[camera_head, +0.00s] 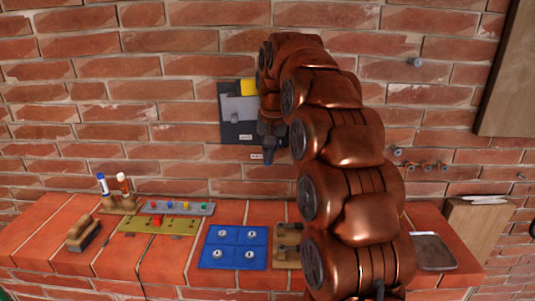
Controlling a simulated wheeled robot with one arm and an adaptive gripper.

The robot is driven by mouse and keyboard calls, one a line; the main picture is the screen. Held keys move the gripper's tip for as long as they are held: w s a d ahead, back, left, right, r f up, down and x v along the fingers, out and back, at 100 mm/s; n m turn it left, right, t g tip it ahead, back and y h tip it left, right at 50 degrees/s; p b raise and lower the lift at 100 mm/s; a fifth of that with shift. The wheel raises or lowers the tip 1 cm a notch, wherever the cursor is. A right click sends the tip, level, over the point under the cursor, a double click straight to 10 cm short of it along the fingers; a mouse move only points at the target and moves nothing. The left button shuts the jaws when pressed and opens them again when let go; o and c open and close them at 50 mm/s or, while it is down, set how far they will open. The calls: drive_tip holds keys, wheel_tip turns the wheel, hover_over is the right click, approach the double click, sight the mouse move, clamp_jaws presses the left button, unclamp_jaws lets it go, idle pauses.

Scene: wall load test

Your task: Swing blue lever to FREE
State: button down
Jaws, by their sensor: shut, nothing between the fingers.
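A dark panel (231,131) is fixed to the brick wall behind my arm, with a grey plate (238,108), a yellow patch (249,87) and a small white label on it. A second small label (256,156) is just below it. My gripper (268,132) is shut and empty, pointing down at the panel's right edge. A small dark bluish piece (268,158) shows just under the gripper; I cannot tell whether it is the blue lever or a fingertip. No lever is clearly seen, and the label text is too small to read. My arm hides the wall right of the panel.
A brick ledge below holds a brush (83,233), two markers in a stand (117,205), a strip with coloured knobs (178,208), a green-yellow board (160,226), a blue knobbed board (233,236) and a grey tray (433,252). Several wall pegs (427,167) are at right.

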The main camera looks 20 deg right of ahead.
drive_tip(key=shift+r, duration=0.1)
drive_tip(key=shift+r+p, duration=0.45)
drive_tip(key=shift+r, duration=0.3)
idle(0.3)
